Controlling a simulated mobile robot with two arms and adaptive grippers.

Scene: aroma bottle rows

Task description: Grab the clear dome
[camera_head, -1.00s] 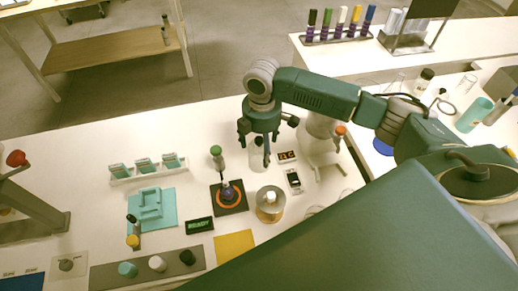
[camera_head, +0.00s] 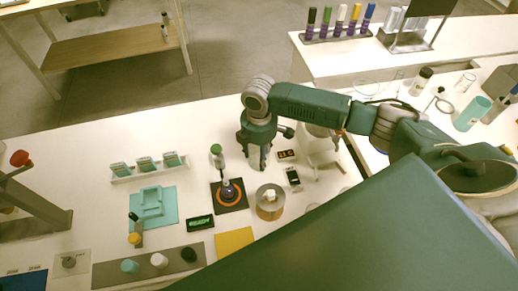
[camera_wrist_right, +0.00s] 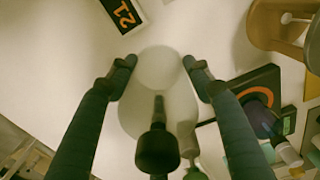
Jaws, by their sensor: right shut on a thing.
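The clear dome (camera_wrist_right: 165,92) shows in the right wrist view as a pale, see-through rounded shape between my right gripper's fingers (camera_wrist_right: 160,66). The two fingers close on its sides. A dark round-ended piece (camera_wrist_right: 157,152) on a thin stem shows in front of it; I cannot tell what it belongs to. In the head view my right gripper (camera_head: 257,163) points down at the white table, and its fingers mostly hide the dome. My left gripper is in neither view.
Left of the gripper is a green-capped bottle (camera_head: 217,156), with a dark plate with orange ring (camera_head: 231,196) below it. A rack (camera_head: 150,170) stands further left.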

